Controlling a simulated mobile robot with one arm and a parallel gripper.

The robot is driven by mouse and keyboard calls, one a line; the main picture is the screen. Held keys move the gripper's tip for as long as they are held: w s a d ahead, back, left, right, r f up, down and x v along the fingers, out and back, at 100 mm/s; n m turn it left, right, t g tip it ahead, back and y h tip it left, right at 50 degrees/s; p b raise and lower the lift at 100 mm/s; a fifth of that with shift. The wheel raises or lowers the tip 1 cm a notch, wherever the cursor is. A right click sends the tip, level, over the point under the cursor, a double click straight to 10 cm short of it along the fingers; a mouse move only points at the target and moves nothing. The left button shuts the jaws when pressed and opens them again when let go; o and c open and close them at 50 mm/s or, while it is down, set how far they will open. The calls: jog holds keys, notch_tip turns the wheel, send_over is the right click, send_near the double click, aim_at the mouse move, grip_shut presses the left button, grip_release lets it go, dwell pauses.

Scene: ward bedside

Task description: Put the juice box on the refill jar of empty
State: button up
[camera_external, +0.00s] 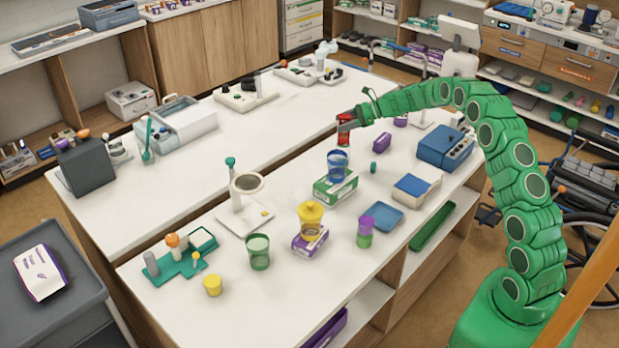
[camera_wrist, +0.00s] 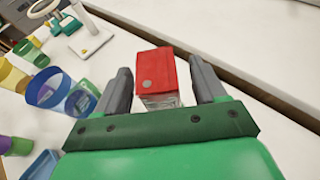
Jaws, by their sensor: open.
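The red juice box (camera_external: 344,131) stands on the white counter near its far part. In the wrist view the juice box (camera_wrist: 157,72) is between my two grey fingers, with a visible gap on each side. My gripper (camera_external: 350,122) is open around it. Several see-through jars could be refill jars: a blue one (camera_external: 338,163) on a green-and-white box, a yellow one (camera_external: 310,217) on a purple box, and a green one (camera_external: 258,252) on the counter. The blue jar (camera_wrist: 62,95) also shows left of my gripper in the wrist view. I cannot tell which jar is the empty one.
A purple box (camera_external: 382,142) and a small teal item (camera_external: 373,167) are close to the juice box. A blue tray (camera_external: 382,217), a purple-and-green cup (camera_external: 364,232) and a blue device (camera_external: 445,147) stand nearer the front edge. The gap between the counters runs behind the juice box.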

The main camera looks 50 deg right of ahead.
jog(key=shift+d+r, duration=0.1)
jog(key=shift+r, duration=0.1)
jog(key=v, duration=1.1)
jog(key=shift+s+d+r, duration=0.2)
jog(key=shift+s+d, duration=0.05)
jog(key=shift+s, duration=0.05)
jog(key=s+a+r+n+g+h, duration=0.1)
jog(key=s+a+r+n+g, duration=0.25)
jog(key=s+a+n, duration=0.7)
jog(key=s+a+r+n+g+h, duration=0.1)
jog(key=s+a+r+n+g, duration=0.3)
jog(key=s+a, duration=1.2)
jog(key=s+f+n+g+h, duration=0.1)
jog(key=s+n, duration=0.3)
jog(key=s, duration=0.6)
jog(key=s+a+f+n+g+h, duration=0.1)
jog(key=s+n+h, duration=0.3)
jog(key=s, duration=0.5)
jog(key=s+f+n+g+h, duration=0.2)
jog(key=s+n, duration=0.2)
jog(key=s, duration=0.6)
jog(key=shift+s+a+h, duration=0.15)
jog(key=shift+s+h, duration=0.15)
jog(key=shift+s, duration=0.05)
